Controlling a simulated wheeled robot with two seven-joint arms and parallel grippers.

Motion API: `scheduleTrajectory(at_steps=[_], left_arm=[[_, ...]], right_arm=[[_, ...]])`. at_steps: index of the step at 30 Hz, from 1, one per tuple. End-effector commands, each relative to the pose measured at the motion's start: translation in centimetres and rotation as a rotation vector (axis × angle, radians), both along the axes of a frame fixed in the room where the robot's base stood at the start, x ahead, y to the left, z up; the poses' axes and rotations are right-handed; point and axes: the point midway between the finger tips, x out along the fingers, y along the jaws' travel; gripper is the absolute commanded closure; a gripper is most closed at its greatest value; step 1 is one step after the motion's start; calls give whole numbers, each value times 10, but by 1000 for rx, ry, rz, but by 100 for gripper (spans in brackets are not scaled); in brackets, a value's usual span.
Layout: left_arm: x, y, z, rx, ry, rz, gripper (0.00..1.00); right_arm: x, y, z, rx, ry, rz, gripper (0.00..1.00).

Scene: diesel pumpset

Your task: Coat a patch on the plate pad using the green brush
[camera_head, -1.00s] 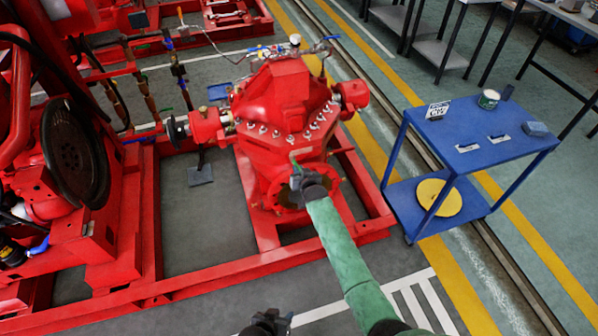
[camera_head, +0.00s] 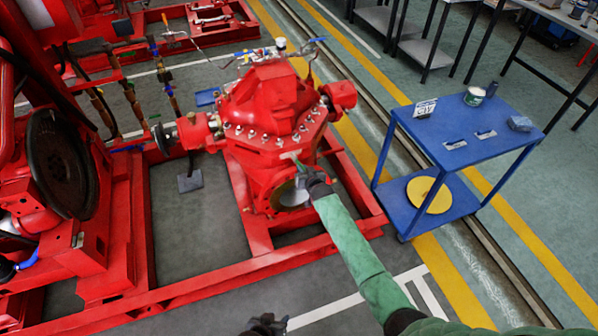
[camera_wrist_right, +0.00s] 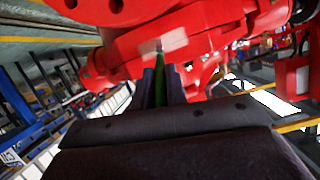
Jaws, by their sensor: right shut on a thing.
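My right gripper (camera_head: 308,180) is shut on the green brush (camera_head: 299,165), in front of the red pump casing (camera_head: 265,105). The brush points up, its pale head near the casing's lower flange; I cannot tell whether it touches. In the right wrist view the green handle (camera_wrist_right: 160,86) stands between the fingers, its pale, blurred head (camera_wrist_right: 172,41) against red metal. A grey round face (camera_head: 290,194) shows just below the brush, partly behind the gripper. I cannot tell which surface is the plate pad. My left gripper (camera_head: 265,326) is low at the bottom edge, dark and empty-looking.
A blue cart (camera_head: 455,150) stands to the right with a can (camera_head: 474,96), a small sign (camera_head: 425,108) and a blue-grey block (camera_head: 520,123). A yellow disc (camera_head: 429,194) lies on its lower shelf. The red base frame (camera_head: 190,287) surrounds the pump near floor level.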

Motion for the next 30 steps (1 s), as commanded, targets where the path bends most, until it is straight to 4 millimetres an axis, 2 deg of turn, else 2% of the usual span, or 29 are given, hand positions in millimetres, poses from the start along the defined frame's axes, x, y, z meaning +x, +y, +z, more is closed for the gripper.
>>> scheduleTrajectory(at_steps=[3,11,24,30], left_arm=[[0,0,-1,0,0,0,64],[0,0,-2,0,0,0,64],[0,0,-6,0,0,0,64],[0,0,-3,0,0,0,64]], right_arm=[[3,-9,0,-2,-1,0,100],[6,-16,0,0,-1,0,100],[16,-43,0,-2,-1,0,100],[15,-47,1,1,0,0,100]])
